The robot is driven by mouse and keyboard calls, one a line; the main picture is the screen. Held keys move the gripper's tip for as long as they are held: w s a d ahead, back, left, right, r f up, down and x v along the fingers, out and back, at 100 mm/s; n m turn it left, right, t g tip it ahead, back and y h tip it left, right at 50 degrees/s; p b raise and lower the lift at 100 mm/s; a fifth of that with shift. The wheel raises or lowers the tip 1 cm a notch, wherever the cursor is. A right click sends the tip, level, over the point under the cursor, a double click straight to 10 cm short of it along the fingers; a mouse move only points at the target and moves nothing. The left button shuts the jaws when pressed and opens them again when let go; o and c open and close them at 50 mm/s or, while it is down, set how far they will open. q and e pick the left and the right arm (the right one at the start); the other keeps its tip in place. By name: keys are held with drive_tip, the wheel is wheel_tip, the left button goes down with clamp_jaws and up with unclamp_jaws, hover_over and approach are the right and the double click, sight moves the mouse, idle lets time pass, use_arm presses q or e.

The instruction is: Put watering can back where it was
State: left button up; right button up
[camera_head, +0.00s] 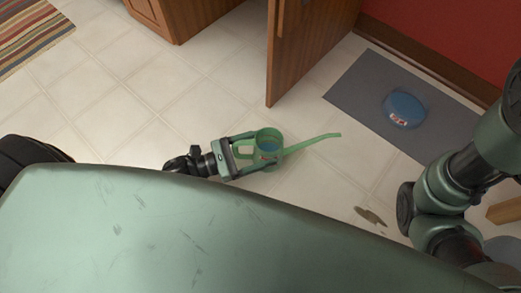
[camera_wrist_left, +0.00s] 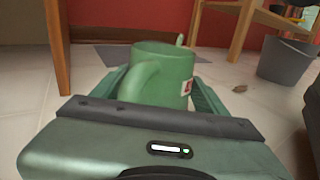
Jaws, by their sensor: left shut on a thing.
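The green watering can (camera_head: 268,143) is in the middle of the head view, its long spout pointing right. It also shows in the left wrist view (camera_wrist_left: 172,72), upright, with its handle toward me and a small red and white label on its side. My left gripper (camera_head: 252,150) is shut on the watering can, with one finger on each side of it. In the left wrist view the fingers (camera_wrist_left: 160,92) flank the can's body. The can is over the tiled floor; I cannot tell its exact height. My right arm is at the right of the head view, but its gripper is not visible.
A grey mat (camera_head: 360,84) with a blue round object (camera_head: 403,108) lies by the red wall. A wooden door panel (camera_head: 297,50) stands just beyond the can. A dark brown patch (camera_head: 371,216) is on the floor. A grey bucket (camera_wrist_left: 287,62) stands right in the wrist view.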

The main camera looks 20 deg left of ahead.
use_arm(q)
drive_tip(key=shift+r, duration=0.15)
drive_tip(key=o, duration=1.7)
drive_tip(key=shift+f, duration=0.25)
drive_tip(key=shift+c, duration=0.2)
drive_tip(key=o, duration=0.4)
drive_tip(key=shift+r, duration=0.2)
drive_tip(key=shift+s+a+r+p, duration=0.1)
drive_tip(key=shift+s+a+p, duration=0.05)
drive_tip(key=shift+p, duration=0.15)
drive_tip(key=p+v, duration=0.4)
drive_tip(key=v, duration=0.6)
drive_tip(key=shift+s+a, duration=0.15)
drive_tip(key=shift+a, duration=0.05)
drive_tip(key=shift+s+a, duration=0.35)
drive_tip(key=shift+a, duration=0.05)
